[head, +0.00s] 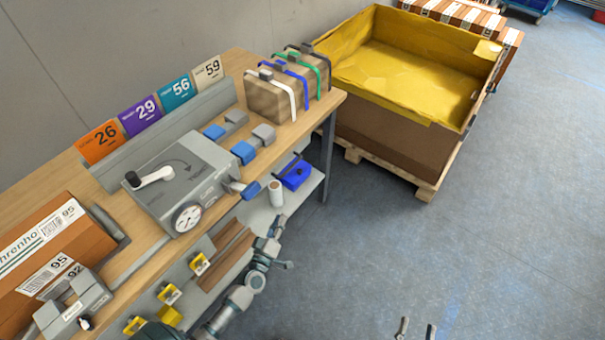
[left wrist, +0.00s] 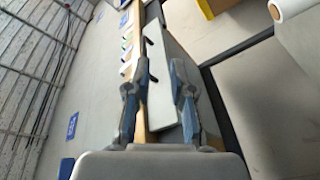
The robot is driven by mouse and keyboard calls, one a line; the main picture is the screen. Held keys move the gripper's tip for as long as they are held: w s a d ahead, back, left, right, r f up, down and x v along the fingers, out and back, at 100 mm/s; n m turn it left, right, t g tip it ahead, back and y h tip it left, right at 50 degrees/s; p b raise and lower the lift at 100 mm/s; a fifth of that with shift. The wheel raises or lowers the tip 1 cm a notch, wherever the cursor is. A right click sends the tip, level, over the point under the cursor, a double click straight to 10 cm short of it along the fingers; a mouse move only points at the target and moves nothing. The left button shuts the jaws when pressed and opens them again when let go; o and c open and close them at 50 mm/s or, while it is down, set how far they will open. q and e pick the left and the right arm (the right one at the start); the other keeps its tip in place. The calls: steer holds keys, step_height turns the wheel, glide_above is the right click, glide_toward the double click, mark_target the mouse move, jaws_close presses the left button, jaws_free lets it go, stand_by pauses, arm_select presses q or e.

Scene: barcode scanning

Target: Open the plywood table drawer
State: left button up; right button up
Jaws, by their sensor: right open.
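The plywood table (head: 245,65) fills the left of the head view, with a pale wooden top. I cannot clearly make out a drawer front or its handle in either view. My left gripper (head: 279,246) is beside the table's front edge, near a grey lower surface (head: 262,212). In the left wrist view my left gripper (left wrist: 157,88) has its fingers apart, with a grey panel (left wrist: 165,95) and a wooden edge showing between them. I cannot tell whether it touches the panel. My right gripper (head: 416,329) is open and empty over the floor, only its fingertips showing.
A grey device with a dial (head: 187,215) stands on the table. A strapped box (head: 270,98), number cards and a brown carton (head: 40,255) are there too. Yellow clamps, a white roll (head: 276,193) and a blue box (head: 295,175) lie lower. Floor at right is clear.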

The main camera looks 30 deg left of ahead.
arm_select(q)
step_height(320, 180, up, 4)
steer(key=a+n+t+y+b, duration=0.1)
steer(key=a+n+y+b, duration=0.1)
steer(key=n, duration=0.1)
glide_toward(291, 166)
steer(key=f+x, duration=0.1)
steer(key=x, duration=0.8)
steer(key=shift+s+b, duration=0.1)
steer(key=shift+b, duration=0.2)
steer(key=shift+w+a+r, duration=0.2)
steer(key=shift+w, duration=0.35)
arm_select(e)
steer(key=s+d+r+m+t, duration=0.1)
steer(key=s+r+t, duration=0.3)
steer(key=r, duration=0.4)
steer(key=shift+s+d+r, duration=0.2)
steer(key=shift+d, duration=0.05)
arm_select(q)
jaws_close()
